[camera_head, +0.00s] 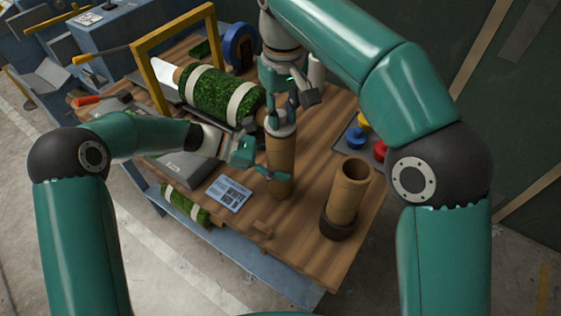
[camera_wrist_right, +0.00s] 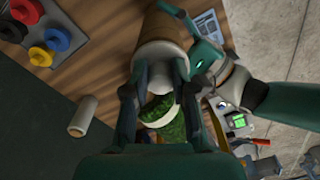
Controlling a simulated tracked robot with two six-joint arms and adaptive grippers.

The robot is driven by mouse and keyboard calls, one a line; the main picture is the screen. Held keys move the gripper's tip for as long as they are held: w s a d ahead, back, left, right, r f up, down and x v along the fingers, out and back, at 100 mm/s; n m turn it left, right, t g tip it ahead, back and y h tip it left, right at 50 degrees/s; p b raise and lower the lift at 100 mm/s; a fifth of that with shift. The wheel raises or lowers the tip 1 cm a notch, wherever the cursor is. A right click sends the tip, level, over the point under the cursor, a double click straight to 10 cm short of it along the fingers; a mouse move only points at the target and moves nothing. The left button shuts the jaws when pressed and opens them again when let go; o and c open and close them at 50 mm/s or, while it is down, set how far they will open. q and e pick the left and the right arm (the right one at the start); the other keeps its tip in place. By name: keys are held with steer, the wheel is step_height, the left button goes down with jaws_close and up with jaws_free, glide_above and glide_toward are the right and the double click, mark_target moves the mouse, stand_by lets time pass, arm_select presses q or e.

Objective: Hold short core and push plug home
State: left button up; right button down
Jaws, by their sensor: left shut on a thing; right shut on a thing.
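The short core (camera_head: 280,182), a brown cardboard tube, stands upright on the wooden table. My left gripper (camera_head: 266,164) is shut on its side, with a finger reaching across the front. A pale plug (camera_head: 281,130) sits at the core's top end; how deep it is in cannot be seen. My right gripper (camera_head: 281,115) points down from above and is shut on the plug. In the right wrist view the plug (camera_wrist_right: 163,80) is between the right fingers, against the end of the core (camera_wrist_right: 160,45), and my left gripper (camera_wrist_right: 206,58) is beside the core.
A second brown tube (camera_head: 347,190) stands in a dark collar (camera_head: 335,229) at right. A banded turf roll (camera_head: 190,88) lies under a yellow frame (camera_head: 146,70). A dark tray (camera_head: 350,138) bears red, blue and yellow pieces. A printed card (camera_head: 228,194) lies near the front edge.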

steer(key=shift+f, duration=0.15)
steer(key=shift+f, duration=0.45)
steer(key=shift+f, duration=0.15)
stand_by(0.4)
stand_by(0.4)
steer(key=c, duration=0.9)
jaws_free()
steer(key=shift+o, duration=0.2)
steer(key=shift+r, duration=0.2)
steer(key=shift+w+r, duration=0.15)
steer(key=shift+r, duration=3.4)
